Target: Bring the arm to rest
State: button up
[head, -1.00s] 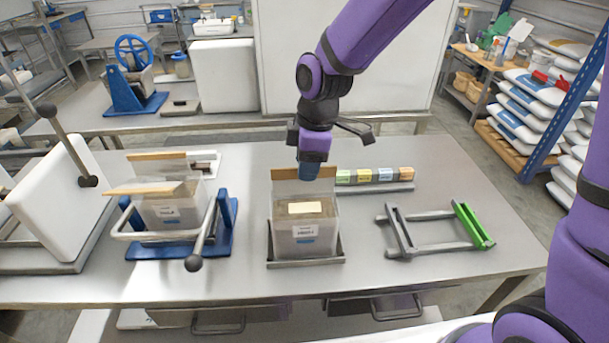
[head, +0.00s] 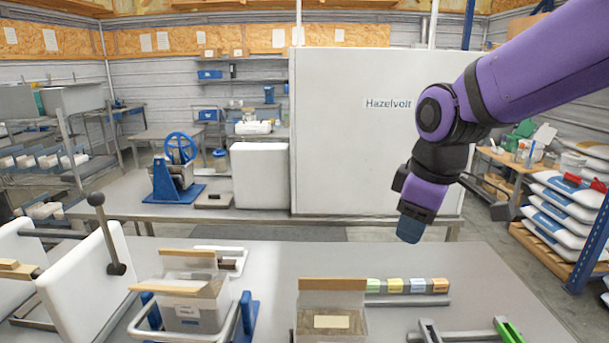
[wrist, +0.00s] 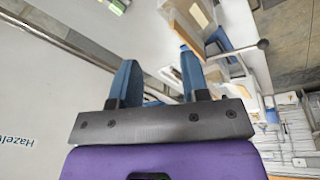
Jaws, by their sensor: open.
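My purple arm reaches in from the upper right in the head view. My gripper (head: 411,236) hangs in the air above the back edge of the front table, clear of everything. In the wrist view my gripper (wrist: 158,80) shows two blue fingers standing apart, with nothing held between them. A clear box with a raised cardboard flap (head: 332,284) stands on the front table below and to the left of the gripper. A second box (head: 188,315) sits in a blue-posted holder further left.
Several coloured blocks (head: 408,286) sit in a row behind a grey bar. A grey frame with a green end (head: 508,331) lies at the front right. White slabs with a lever (head: 85,278) stand at left. A tall white panel (head: 345,150) rises behind the gripper.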

jog(key=s+d+r+m+t, duration=0.3)
jog(key=s+d+r+m, duration=0.2)
jog(key=s+d+m, duration=0.6)
jog(key=s+d, duration=0.1)
jog(key=s, duration=0.2)
jog(key=shift+d+h, duration=0.3)
jog(key=shift+h, duration=0.1)
jog(key=shift+r, duration=0.1)
